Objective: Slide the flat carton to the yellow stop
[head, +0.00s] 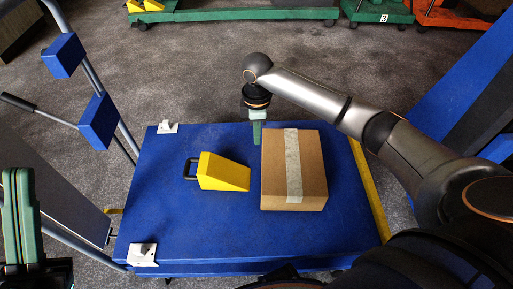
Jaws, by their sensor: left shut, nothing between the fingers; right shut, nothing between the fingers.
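The brown carton (313,165) with a pale tape strip lies flat on the right part of the blue platform (165,215). The yellow stop (371,190) is a strip along the platform's right edge, with a gap of blue between it and the carton. My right gripper (257,142) is shut and empty, pointing down at the carton's far left corner; I cannot tell whether it touches. My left gripper (22,215) is shut and empty at the left picture edge, away from the carton.
A yellow wedge (224,172) with a black handle sits just left of the carton. White brackets (142,254) are on the platform's left corners. A grey tubular frame with blue pads (98,121) stands at left. Green and orange trolleys stand at the back.

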